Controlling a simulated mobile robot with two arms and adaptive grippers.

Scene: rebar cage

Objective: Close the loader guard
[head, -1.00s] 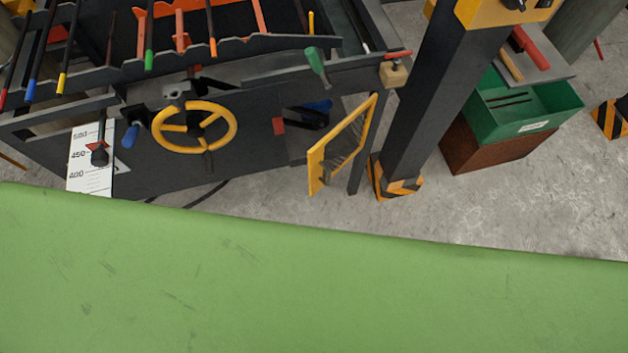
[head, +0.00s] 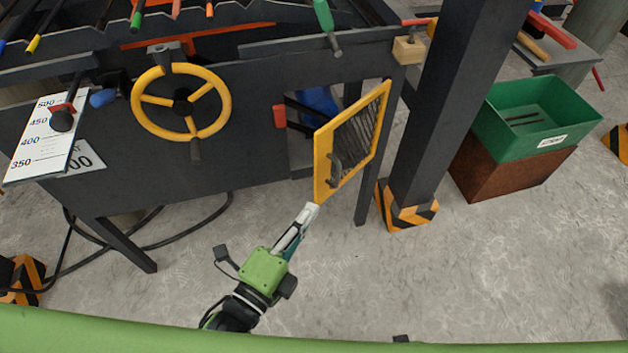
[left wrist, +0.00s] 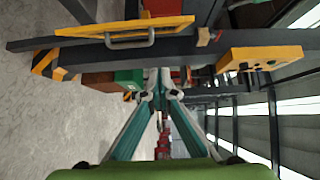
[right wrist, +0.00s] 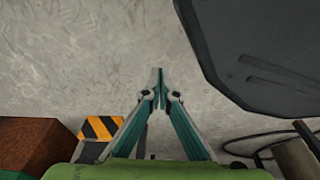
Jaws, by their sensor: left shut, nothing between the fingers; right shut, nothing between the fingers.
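The loader guard (head: 378,112) is a yellow-framed mesh door on the right part of the dark machine front. It stands swung outward, and the opening beside it shows. A grey handle (head: 336,165) is on its face. In the left wrist view the guard (left wrist: 90,31) and its handle (left wrist: 130,41) show edge-on at the upper left. My left gripper (head: 312,208) is shut and empty, just below the guard's lower near corner; I cannot tell whether they touch. Its fingertips also show in the left wrist view (left wrist: 160,76). My right gripper (right wrist: 160,76) is shut and empty, over bare floor.
A yellow handwheel (head: 222,102) is left of the guard. A dark post (head: 440,110) with a striped foot stands right of it. A green bin (head: 560,110) sits on a brown block (head: 515,172). A cable lies on the floor at left. The floor before the machine is clear.

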